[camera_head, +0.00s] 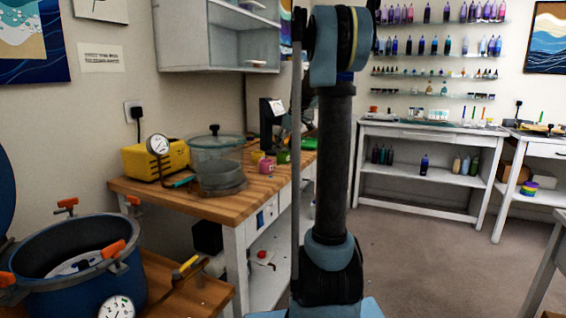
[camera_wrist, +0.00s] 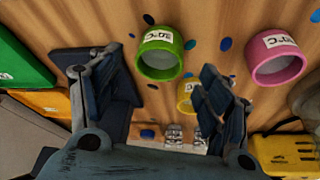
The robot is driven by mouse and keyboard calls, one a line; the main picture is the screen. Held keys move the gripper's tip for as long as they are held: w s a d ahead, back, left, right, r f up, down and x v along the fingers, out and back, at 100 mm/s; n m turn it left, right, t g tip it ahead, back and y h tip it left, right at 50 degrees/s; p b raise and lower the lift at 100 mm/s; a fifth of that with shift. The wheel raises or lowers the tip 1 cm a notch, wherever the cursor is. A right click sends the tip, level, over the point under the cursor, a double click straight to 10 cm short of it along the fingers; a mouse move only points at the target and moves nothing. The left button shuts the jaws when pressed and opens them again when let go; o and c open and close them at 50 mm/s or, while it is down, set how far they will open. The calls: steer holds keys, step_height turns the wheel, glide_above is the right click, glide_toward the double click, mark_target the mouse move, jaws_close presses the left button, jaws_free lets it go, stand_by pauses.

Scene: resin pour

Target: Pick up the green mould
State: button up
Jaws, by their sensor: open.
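The green mould (camera_wrist: 142,66) is a short round cup with a white label on its side, in the upper middle of the wrist view. In the head view it shows as a small green shape (camera_head: 283,157) on the wooden bench, beside my arm. My gripper (camera_wrist: 160,76) is open and empty, its two dark fingers apart. The mould lies beyond the fingertips, in line with the gap between them. I cannot tell the exact distance, and no contact shows.
A pink mould (camera_wrist: 276,68) lies to the right in the wrist view and a yellow mould (camera_wrist: 185,103) near the right finger. A dark slab (camera_wrist: 72,62) is by the left finger. The wooden bench (camera_head: 180,197) also holds a clear pot (camera_head: 214,150) and a yellow pump (camera_head: 140,160).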

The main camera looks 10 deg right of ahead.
mark_target(283, 153)
steer(key=shift+x, duration=2.4)
steer(key=shift+c, duration=0.3)
steer(key=shift+r, duration=0.1)
steer(key=c, duration=1.1)
